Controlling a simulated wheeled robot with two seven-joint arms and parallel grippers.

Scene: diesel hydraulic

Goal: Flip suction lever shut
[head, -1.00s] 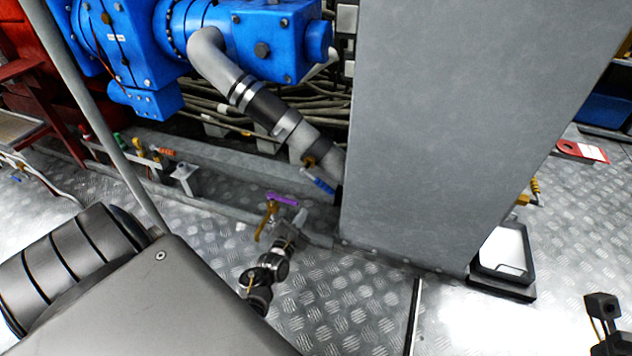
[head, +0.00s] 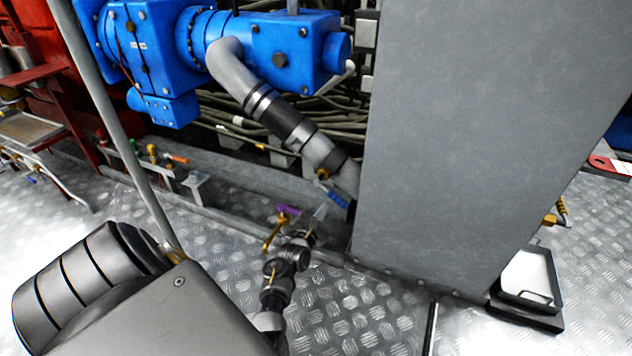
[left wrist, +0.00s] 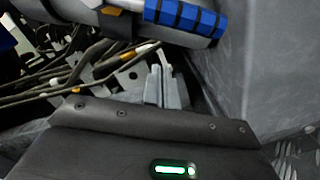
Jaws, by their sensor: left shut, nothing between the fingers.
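A lever with a blue ribbed handle (head: 334,199) sits on the grey pipe (head: 318,152) where it runs down beside the grey tank. In the left wrist view the blue handle (left wrist: 187,15) is large, at the top. My left gripper (head: 320,212) is just below and left of this handle in the head view. Its pale fingers (left wrist: 164,87) are together and empty, apart from the handle in the wrist view. A purple-handled lever (head: 288,210) with a brass body (head: 273,234) shows just left of the gripper. My right gripper is not in view.
The tall grey tank (head: 470,130) closes off the right side close to the lever. A blue pump (head: 285,52) and cables lie behind. A grey floor rail (head: 235,168) runs along the back. A black-rimmed tray (head: 528,280) stands at lower right. Chequered floor is open in front.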

